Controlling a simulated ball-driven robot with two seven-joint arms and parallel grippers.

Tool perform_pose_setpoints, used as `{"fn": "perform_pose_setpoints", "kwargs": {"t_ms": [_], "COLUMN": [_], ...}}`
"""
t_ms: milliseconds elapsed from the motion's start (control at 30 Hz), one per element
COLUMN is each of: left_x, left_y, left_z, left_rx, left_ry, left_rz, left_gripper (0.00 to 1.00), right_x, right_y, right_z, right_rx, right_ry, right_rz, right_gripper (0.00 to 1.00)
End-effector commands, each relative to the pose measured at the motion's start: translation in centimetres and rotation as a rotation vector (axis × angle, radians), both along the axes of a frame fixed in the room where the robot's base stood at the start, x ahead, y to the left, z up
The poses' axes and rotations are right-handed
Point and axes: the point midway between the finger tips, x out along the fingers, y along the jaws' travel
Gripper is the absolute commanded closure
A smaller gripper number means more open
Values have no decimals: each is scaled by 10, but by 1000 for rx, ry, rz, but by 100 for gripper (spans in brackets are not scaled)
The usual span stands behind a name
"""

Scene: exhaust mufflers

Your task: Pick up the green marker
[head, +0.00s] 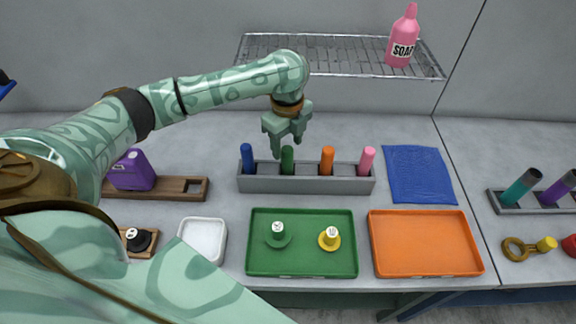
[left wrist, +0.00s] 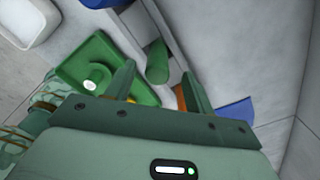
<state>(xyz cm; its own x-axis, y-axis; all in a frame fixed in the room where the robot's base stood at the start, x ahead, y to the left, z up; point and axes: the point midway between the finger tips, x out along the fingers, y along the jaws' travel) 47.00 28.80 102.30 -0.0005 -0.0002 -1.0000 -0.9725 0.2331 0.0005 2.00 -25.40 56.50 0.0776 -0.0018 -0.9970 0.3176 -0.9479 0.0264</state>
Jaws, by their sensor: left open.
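The green marker (head: 287,163) stands upright in a slot of the grey rack (head: 330,186), second from the left. My left gripper (head: 287,147) is open right above and around the marker's top in the head view. In the left wrist view the green marker (left wrist: 157,62) shows between the two spread fingers of my left gripper (left wrist: 158,70), with gaps on both sides. The marker's lower part is hidden in the rack. My right gripper is not in view.
A blue marker (head: 247,158) stands close to the left; an orange marker (head: 327,160) and a pink one (head: 367,160) stand to the right. A green tray (head: 302,262) and an orange tray (head: 425,243) lie in front. A wire shelf (head: 340,55) is above, behind.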

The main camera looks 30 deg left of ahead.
Motion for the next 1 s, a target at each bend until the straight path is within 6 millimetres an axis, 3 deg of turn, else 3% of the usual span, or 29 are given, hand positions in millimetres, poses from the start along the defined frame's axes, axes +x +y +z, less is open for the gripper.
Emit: {"fn": "perform_pose_setpoints", "kwargs": {"t_ms": [333, 567, 733, 767, 1000], "left_x": [-4, -3, -3, -3, -3], "left_y": [-2, -1, -1, -1, -1], "left_z": [-51, -51, -51, -51, -51], "left_rx": [1, 1, 2, 2, 2], "left_ry": [3, -2, -1, -1, -1], "left_rz": [-1, -1, -1, -1, -1], "left_gripper": [46, 46, 88, 92, 92], "right_x": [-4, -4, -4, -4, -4], "right_y": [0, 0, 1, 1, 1], "right_z": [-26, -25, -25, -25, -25], "right_rx": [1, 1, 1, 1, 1], "right_ry": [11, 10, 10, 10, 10], "right_rz": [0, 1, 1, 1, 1], "right_gripper": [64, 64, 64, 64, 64]}}
